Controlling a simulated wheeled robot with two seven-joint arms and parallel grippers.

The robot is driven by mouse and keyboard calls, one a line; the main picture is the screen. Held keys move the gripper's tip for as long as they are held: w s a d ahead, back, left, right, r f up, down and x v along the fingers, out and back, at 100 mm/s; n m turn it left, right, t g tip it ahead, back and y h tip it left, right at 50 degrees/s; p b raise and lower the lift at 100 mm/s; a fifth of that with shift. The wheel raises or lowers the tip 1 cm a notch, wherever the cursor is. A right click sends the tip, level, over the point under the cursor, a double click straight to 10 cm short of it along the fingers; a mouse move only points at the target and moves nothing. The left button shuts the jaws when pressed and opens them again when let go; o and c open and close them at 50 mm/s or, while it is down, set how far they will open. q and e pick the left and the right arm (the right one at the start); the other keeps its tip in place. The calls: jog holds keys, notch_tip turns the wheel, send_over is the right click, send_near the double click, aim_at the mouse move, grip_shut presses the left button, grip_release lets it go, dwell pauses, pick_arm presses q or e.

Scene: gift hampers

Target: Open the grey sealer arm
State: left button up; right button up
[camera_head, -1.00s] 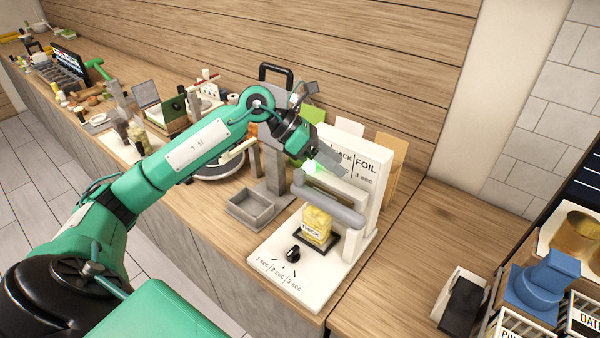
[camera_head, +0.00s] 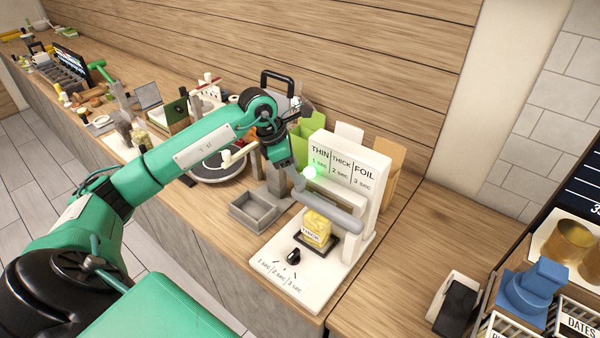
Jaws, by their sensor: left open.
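The white sealer (camera_head: 355,160) stands on the counter, its back panel reading THIN, THICK and FOIL with seconds. The bag stands on a dark pad. A green light glows at the panel's left side. My left gripper (camera_head: 297,183) is open and points down at the left end of the grey arm; whether it touches is not clear. My right gripper is out of view.
A black dial (camera_head: 293,256) sits on the sealer's white base. A grey open tray (camera_head: 256,210) stands left of the sealer. Green and brown bags (camera_head: 380,150) stand behind it. Blue pieces (camera_head: 535,285) and crates are at the lower right. Bare counter lies right of the sealer.

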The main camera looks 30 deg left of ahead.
pick_arm(q)
jog(key=shift+p+x, duration=0.7)
jog(key=shift+x, duration=1.7)
grip_shut()
